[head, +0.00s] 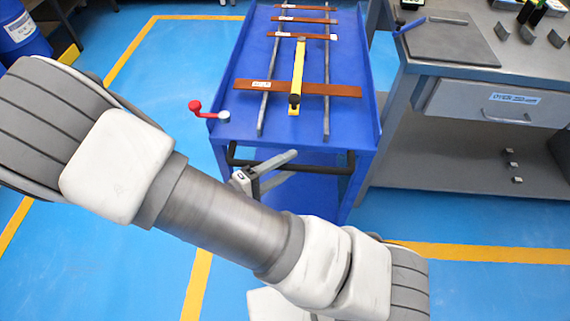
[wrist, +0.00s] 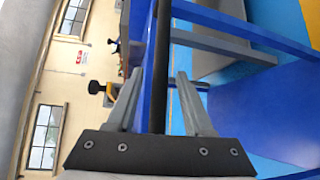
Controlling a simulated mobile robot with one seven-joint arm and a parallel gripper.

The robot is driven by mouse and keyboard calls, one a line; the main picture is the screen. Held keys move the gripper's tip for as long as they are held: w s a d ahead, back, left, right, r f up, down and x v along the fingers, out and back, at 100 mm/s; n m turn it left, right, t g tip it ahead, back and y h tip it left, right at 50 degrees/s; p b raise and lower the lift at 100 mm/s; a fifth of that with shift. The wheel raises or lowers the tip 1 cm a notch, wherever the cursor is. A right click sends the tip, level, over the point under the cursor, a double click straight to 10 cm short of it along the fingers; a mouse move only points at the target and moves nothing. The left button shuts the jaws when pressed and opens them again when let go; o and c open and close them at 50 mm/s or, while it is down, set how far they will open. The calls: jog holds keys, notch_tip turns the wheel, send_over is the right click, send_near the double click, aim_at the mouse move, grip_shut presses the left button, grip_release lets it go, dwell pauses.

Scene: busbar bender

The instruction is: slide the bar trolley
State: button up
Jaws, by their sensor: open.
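The bar trolley (head: 232,108) is a blue cart with raised side edges, standing upright in the middle of the head view. Its black push handle (head: 330,168) runs across its near end. My gripper (head: 268,167) is at the left part of this handle in the head view. In the wrist view my gripper (wrist: 160,73) is open, with its two grey fingers either side of the black handle (wrist: 162,50). The handle lines up between the fingers; I cannot tell how deep it sits or whether a finger touches it. Part of the trolley's lower body is hidden by my arm.
Several copper bars (head: 335,89) lie across two grey rails on the trolley, with a yellow tool (head: 298,65) on top. A red-knobbed lever (head: 195,106) sticks out left. A grey workbench (head: 465,60) stands close right. Blue floor is free at left.

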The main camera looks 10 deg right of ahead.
jog(key=p+v, duration=0.3)
jog(key=v, duration=1.4)
jog(key=shift+s+a, duration=0.15)
jog(key=shift+a, duration=0.05)
jog(key=d+r+m+g+y, duration=0.2)
jog(key=d+r+m+y, duration=0.5)
jog(key=d+r+y, duration=1.1)
notch_tip(320, 180, up, 21)
jog(key=d+h+p, duration=0.2)
jog(key=h+p, duration=0.1)
jog(key=p, duration=1.3)
jog(key=shift+s+d+f, duration=0.15)
jog(key=shift+d+f, duration=0.05)
jog(key=shift+d, duration=0.05)
